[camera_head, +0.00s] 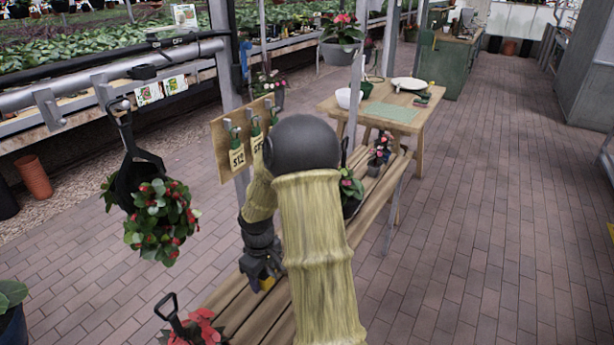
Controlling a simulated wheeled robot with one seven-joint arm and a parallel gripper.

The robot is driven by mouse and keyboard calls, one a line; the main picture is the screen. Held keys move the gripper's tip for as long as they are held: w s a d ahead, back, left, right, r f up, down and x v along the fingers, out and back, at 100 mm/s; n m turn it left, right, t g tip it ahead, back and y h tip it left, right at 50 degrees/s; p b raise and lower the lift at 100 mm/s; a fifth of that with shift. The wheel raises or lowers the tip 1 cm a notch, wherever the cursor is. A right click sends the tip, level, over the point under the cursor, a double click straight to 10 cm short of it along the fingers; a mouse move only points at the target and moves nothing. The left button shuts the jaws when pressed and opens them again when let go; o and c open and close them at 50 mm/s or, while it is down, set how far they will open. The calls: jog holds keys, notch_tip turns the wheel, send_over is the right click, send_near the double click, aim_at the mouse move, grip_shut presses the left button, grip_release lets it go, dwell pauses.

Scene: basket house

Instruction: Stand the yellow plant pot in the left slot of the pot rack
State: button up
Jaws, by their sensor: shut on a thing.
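My gripper (263,275) points down over the slatted wooden bench (250,312), left of my arm's forearm. It is shut on a small yellow thing (267,284), seemingly the yellow plant pot. Only a little of it shows below the dark fingers, and its shape and tilt cannot be told. Whether it touches the bench is also unclear. I cannot make out the pot rack or its left slot; my arm covers much of the middle of the bench.
A red-leaved plant (196,330) with a black handle stands at the bench's near end. A potted plant (350,190) stands farther along. A hanging red-flowered plant (160,220) is at left. A tag board (235,140) rises behind my gripper. The brick floor at right is clear.

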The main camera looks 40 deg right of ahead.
jog(key=w+a+r+m+p, duration=0.2)
jog(key=a+m+p, duration=0.1)
jog(key=a+p, duration=0.8)
jog(key=shift+w+a+m, duration=0.15)
jog(key=shift+a+m, duration=0.25)
jog(key=shift+a, duration=0.5)
